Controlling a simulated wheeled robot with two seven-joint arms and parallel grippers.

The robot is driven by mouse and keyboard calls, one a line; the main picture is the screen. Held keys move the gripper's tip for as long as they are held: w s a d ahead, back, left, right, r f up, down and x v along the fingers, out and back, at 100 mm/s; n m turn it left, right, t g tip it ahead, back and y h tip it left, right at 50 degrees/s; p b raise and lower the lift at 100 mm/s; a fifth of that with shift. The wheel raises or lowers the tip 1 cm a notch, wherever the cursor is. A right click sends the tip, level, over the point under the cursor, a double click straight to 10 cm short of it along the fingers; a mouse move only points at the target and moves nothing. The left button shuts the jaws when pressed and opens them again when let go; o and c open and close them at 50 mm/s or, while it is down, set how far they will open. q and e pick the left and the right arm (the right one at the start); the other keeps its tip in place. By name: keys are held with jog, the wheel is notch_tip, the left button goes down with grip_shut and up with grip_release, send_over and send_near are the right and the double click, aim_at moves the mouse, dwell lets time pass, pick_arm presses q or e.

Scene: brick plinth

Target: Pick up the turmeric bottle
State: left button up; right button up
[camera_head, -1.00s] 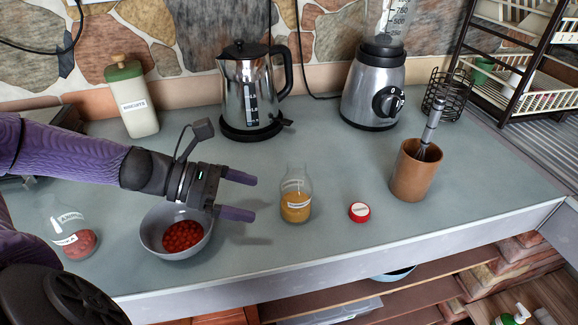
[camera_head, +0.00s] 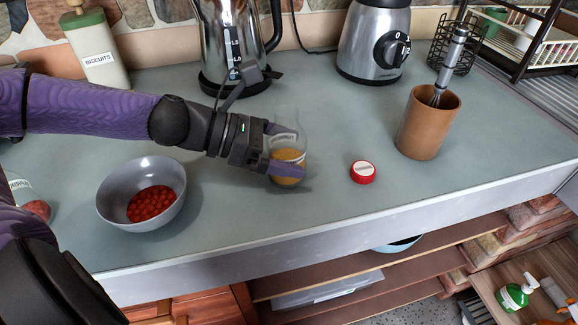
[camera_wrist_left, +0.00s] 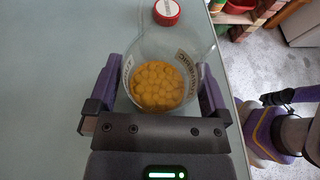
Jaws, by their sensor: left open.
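The turmeric bottle (camera_head: 288,158) is a clear glass bottle with yellow-orange contents and a white label, upright on the grey counter. My left gripper (camera_head: 284,150) is open, with its two fingers on either side of the bottle. In the left wrist view the bottle (camera_wrist_left: 160,80) sits between the fingers, with the yellow contents seen from above. I cannot tell whether either finger touches the glass. The near finger hides part of the bottle in the head view. A red lid (camera_head: 363,172) lies on the counter to the right.
A grey bowl of red items (camera_head: 111,205) stands to the left. A brown cup with a whisk (camera_head: 425,125) stands right, a blender (camera_head: 374,45) and steel kettle (camera_head: 212,50) behind. The counter's front edge is close in front of the bottle.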

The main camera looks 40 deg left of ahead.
pick_arm(q)
jog(key=shift+r, duration=0.1)
jog(key=c, duration=1.1)
jog(key=shift+r, duration=0.1)
